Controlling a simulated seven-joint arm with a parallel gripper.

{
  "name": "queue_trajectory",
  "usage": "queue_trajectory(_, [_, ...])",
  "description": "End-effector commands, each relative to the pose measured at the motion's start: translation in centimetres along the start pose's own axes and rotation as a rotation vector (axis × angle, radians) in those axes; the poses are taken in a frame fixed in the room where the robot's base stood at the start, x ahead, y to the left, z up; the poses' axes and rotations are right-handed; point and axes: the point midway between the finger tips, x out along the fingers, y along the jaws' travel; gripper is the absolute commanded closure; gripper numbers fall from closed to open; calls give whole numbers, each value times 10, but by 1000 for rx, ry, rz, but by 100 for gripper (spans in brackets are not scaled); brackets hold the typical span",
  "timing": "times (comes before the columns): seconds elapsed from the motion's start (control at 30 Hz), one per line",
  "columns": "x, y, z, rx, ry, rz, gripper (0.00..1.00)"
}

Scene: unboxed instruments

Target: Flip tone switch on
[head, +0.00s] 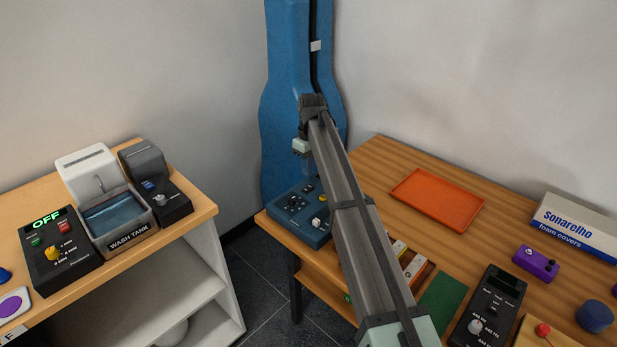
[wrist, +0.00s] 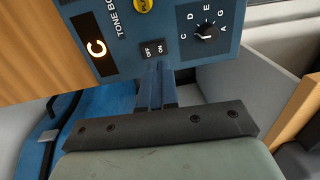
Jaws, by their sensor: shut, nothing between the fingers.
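The blue tone box (head: 292,216) stands at the left end of the right-hand table, partly hidden by my arm in the head view. In the wrist view, the tone box (wrist: 110,60) fills the upper middle, with part of its label reading "TONE BO".
A blue instrument case (head: 285,100) stands behind the tone box. An orange tray (head: 437,198), a white box (head: 575,235) and a purple pedal (head: 535,263) are on the right table. The left bench holds a wash tank (head: 117,217). A gap separates the two surfaces.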

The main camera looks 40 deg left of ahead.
Motion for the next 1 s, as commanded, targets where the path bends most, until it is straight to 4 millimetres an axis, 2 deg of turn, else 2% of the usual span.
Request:
queue_trajectory(0.03, [-12, -2, -1, 0, 3, 2, 100])
queue_trajectory(0.2, [-44, -8, -1, 0, 3, 1, 100])
queue_trajectory(0.4, [-71, -14, 0, 1, 2, 1, 100])
queue_trajectory(0.63, [-84, -17, 0, 1, 0, 0, 100])
queue_trajectory(1.0, [-85, -17, 0, 1, 0, 0, 100])
